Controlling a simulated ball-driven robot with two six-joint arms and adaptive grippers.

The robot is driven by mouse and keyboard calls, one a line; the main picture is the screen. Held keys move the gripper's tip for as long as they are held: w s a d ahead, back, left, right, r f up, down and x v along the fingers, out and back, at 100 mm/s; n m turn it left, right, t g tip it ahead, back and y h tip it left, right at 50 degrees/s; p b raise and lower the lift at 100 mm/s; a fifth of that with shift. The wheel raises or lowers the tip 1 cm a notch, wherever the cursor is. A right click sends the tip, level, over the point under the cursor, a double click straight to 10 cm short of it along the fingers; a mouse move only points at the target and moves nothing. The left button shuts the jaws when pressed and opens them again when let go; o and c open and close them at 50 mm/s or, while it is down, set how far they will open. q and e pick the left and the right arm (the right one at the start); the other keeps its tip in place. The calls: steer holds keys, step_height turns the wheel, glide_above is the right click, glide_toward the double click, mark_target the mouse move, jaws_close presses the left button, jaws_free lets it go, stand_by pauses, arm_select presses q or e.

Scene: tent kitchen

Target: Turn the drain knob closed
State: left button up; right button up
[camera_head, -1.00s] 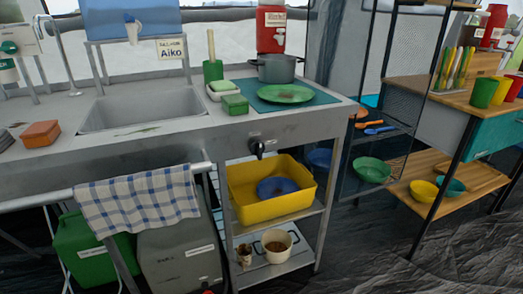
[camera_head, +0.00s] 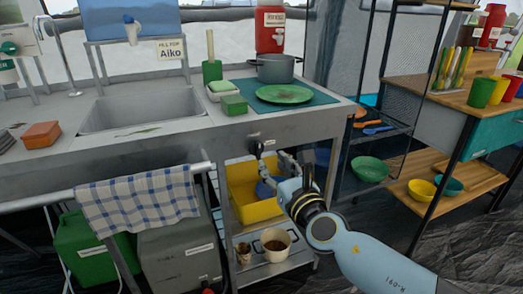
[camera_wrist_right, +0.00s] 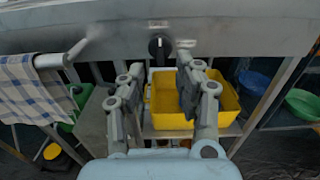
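The drain knob (camera_head: 257,149) is a small black knob on the front panel of the metal sink counter. In the right wrist view the knob (camera_wrist_right: 158,46) shows ahead, centred between and beyond the fingertips, with a light pointer line standing about upright. My right gripper (camera_head: 274,160) is just right of the knob in the head view. In the right wrist view the gripper (camera_wrist_right: 160,85) has its fingers spread wide, with nothing between them, apart from the knob. My left gripper is not in view.
A yellow bin (camera_head: 258,207) sits on the shelf below the knob, partly behind my right gripper. A checked towel (camera_head: 138,200) hangs on a rail to the left. A pot (camera_head: 276,68) and green plate (camera_head: 285,94) stand on the counter above.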

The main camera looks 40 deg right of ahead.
mark_target(260, 148)
steer(key=x, duration=0.8)
jaws_close()
